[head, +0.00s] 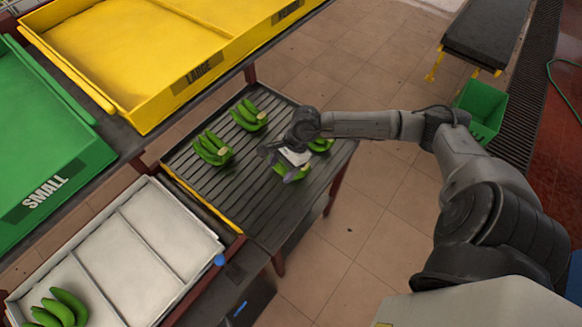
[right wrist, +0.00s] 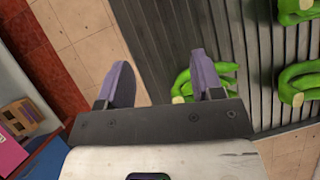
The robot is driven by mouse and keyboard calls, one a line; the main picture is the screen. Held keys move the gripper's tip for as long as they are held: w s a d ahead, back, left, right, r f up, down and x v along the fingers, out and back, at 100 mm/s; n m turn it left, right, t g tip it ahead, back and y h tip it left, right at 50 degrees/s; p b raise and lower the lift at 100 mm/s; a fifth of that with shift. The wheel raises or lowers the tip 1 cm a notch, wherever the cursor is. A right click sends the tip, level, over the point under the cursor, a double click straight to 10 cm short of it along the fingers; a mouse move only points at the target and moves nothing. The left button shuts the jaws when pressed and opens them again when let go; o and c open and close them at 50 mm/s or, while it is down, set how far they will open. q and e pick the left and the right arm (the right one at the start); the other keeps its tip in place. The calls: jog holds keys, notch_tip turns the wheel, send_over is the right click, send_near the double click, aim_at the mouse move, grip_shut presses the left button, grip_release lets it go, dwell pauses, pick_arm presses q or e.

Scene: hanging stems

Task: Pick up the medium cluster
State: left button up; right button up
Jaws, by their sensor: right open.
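I cannot tell for sure which is the medium cluster. A cluster (right wrist: 183,84) shows beside and partly behind the right-hand finger there. Two more clusters (right wrist: 298,83) (right wrist: 297,10) lie further right. My left gripper is out of view.
A yellow tray marked LARGE (head: 188,84) and a green tray marked SMALL (head: 75,178) stand at the left. A divided white tray (head: 150,240) at lower left holds a banana cluster (head: 58,308). A green crate (head: 483,108) stands at right. Tiled floor is open beyond the table.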

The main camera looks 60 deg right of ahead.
jog(key=s+d+n+g+h+b, duration=0.15)
jog(key=d+h, duration=0.35)
jog(key=d, duration=0.6)
jog(key=shift+g, duration=0.25)
jog(key=f, duration=0.2)
jog(key=f+p, duration=0.1)
jog(key=f, duration=0.2)
jog(key=d+f, duration=0.1)
jog(key=f, duration=0.2)
jog(key=shift+w, duration=0.2)
jog(key=shift+f+p, duration=0.3)
jog(key=shift+f, duration=0.3)
jog(key=f, duration=0.2)
jog(key=f+p, duration=0.1)
jog(key=f, duration=0.1)
jog(key=shift+a, duration=0.2)
jog(key=shift+d+f, duration=0.1)
jog(key=shift+f, duration=0.45)
jog(key=c, duration=1)
grip_shut()
